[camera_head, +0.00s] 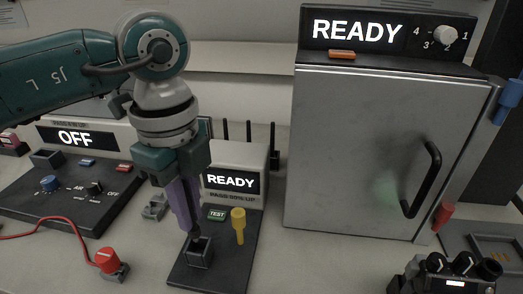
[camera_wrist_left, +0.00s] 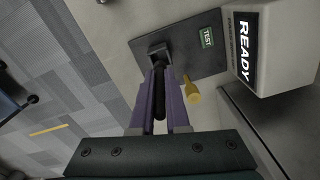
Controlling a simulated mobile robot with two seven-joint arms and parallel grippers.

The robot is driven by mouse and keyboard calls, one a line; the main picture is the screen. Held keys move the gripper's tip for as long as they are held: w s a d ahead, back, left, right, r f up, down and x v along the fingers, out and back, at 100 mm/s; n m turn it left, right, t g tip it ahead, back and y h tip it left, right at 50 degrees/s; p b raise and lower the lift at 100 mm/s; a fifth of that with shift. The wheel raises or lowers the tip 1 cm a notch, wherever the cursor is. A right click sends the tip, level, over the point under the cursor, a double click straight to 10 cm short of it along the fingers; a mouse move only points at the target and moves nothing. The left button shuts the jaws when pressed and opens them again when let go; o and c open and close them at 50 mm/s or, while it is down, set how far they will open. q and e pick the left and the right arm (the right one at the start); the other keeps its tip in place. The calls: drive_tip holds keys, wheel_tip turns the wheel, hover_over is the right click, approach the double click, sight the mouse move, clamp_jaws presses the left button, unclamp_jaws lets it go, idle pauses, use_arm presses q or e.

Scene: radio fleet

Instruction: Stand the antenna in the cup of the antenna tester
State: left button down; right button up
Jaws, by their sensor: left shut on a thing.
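The antenna tester (camera_head: 236,158) is a pale box lit READY, with a dark base plate and a square black cup (camera_head: 199,254) on it. My left gripper (camera_head: 190,218), with purple fingers, is above the cup and shut on the black antenna (camera_head: 195,235). The antenna points down, roughly upright, with its lower end at the cup's mouth; I cannot tell how far inside it is. In the left wrist view the antenna (camera_wrist_left: 159,95) lies between the fingers, in line with the cup (camera_wrist_left: 158,50). Its upper part is hidden in the head view.
A yellow peg (camera_head: 238,226) and a green TEST button (camera_head: 217,214) are right of the cup. A large grey cabinet (camera_head: 350,150) stands at right. A black radio (camera_head: 440,283) is at the lower right. A red-capped plug (camera_head: 108,260) with a cable lies left.

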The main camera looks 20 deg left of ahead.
sight(194, 230)
use_arm(q)
drive_tip(key=shift+p, duration=0.45)
idle(1.1)
drive_tip(key=shift+f+b, duration=1.75)
drive_tip(key=shift+f, duration=0.5)
drive_tip(key=c, duration=0.8)
unclamp_jaws()
drive_tip(key=shift+c, duration=0.2)
wheel_tip(194, 230, up, 10)
drive_tip(key=shift+p, duration=0.65)
